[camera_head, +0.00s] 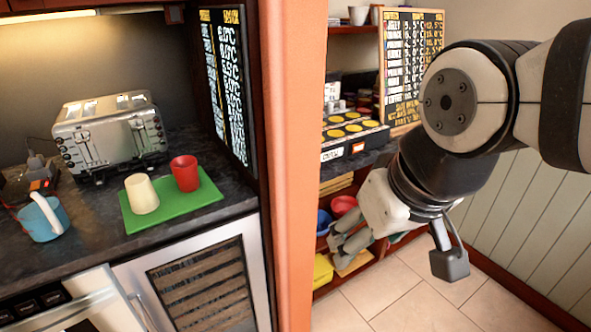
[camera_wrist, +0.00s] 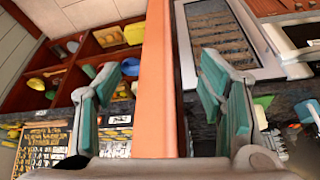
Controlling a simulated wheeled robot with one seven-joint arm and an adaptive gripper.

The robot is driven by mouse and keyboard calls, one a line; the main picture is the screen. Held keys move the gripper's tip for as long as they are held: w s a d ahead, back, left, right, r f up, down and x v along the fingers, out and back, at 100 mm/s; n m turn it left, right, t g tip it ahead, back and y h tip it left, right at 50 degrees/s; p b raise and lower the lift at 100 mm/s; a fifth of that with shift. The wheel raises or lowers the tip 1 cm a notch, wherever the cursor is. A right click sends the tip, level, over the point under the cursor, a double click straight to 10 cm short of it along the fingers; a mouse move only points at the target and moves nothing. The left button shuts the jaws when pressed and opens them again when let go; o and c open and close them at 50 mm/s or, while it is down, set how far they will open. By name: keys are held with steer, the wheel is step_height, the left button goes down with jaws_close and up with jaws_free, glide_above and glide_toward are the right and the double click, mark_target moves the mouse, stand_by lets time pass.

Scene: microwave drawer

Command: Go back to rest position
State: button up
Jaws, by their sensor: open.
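My gripper (camera_head: 350,240) hangs from my arm on the right side of the head view, in front of the shelf unit and clear of the counter. In the wrist view my gripper (camera_wrist: 165,95) has its two fingers spread wide apart, with nothing held between them. The orange wall edge (camera_wrist: 154,60) shows in the gap between the fingers, beyond them. It also stands upright in the middle of the head view (camera_head: 288,150).
The counter at left holds a toaster (camera_head: 110,130), a blue mug (camera_head: 42,220), and a cream cup (camera_head: 142,194) and red cup (camera_head: 185,173) on a green board (camera_head: 205,196). Shelves with boxes (camera_head: 354,138) and bowls stand behind my gripper. Tiled floor (camera_head: 400,305) is clear.

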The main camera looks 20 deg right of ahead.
steer(key=shift+g, duration=0.6)
steer(key=s, duration=0.5)
steer(key=shift+d, duration=0.3)
